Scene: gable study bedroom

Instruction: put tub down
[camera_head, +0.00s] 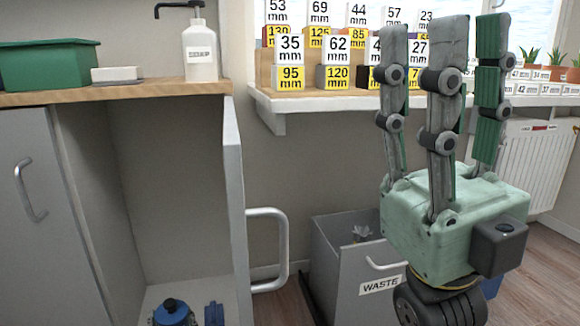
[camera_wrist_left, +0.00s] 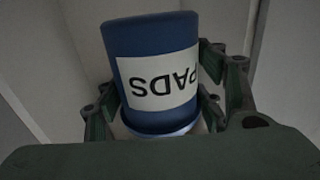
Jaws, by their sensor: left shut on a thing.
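A blue tub (camera_wrist_left: 150,38) with a white label reading PADS, upside down in the picture, shows in the left wrist view. My left gripper (camera_wrist_left: 156,88) is shut on it, with dark green fingers on both sides. The tub's lower end is partly hidden by the gripper. My left gripper cannot be made out in the head view. My right gripper (camera_head: 441,40) stands at the right of the head view, fingers pointing up, spread and empty.
An open grey cabinet (camera_head: 150,180) holds a blue item with a dark top (camera_head: 172,312) at its bottom. Its door (camera_head: 236,200) stands open. A soap bottle (camera_head: 200,52), white block (camera_head: 114,74) and green bin (camera_head: 50,66) stand on top.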

